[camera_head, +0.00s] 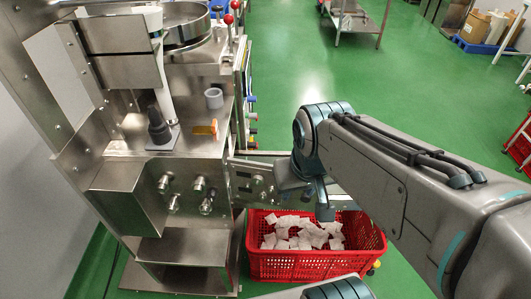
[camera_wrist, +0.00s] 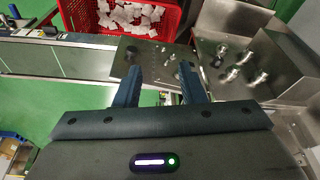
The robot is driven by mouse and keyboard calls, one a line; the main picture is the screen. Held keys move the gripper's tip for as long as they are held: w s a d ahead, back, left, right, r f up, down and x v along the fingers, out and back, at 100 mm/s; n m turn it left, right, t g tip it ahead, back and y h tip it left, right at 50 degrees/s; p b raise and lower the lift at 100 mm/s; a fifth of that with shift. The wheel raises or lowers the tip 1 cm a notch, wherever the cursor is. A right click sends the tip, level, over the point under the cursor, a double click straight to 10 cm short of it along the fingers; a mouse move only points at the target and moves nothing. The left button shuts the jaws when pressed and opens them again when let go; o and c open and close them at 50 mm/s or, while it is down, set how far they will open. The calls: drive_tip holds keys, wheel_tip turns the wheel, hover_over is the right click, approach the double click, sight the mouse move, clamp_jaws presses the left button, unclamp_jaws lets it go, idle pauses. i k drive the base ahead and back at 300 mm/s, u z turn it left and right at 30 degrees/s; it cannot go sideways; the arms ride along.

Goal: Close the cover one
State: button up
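The steel packing machine (camera_head: 195,140) stands at the left in the head view. Steel panels (camera_head: 125,70) show at its upper left, and a box-like steel housing (camera_head: 130,200) juts out at its lower front. I cannot tell which part is cover one. My gripper (camera_wrist: 160,65) is open and empty in the wrist view, with its two dark fingers apart. Its fingertips lie over a metal plate with small knobs (camera_wrist: 150,55); contact cannot be told. The steel front with round knobs (camera_wrist: 235,70) is right of the fingers. My arm partly hides the plate in the head view.
A red crate (camera_head: 315,267) of white teabags stands on the floor below the plate; it also shows in the wrist view (camera_wrist: 173,20). A conveyor (camera_wrist: 55,58) runs left of the plate. A grey ring (camera_head: 214,98) and an orange part (camera_head: 205,129) sit on the machine.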

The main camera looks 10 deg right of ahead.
sight(251, 180)
drive_tip(key=i, duration=0.3)
drive_tip(key=u, duration=0.05)
drive_tip(key=k, duration=0.5)
drive_tip(key=z, duration=2.4)
drive_tip(key=k, duration=1)
drive_tip(key=u, duration=1.25)
drive_tip(key=i, duration=0.5)
drive_tip(key=u, duration=0.05)
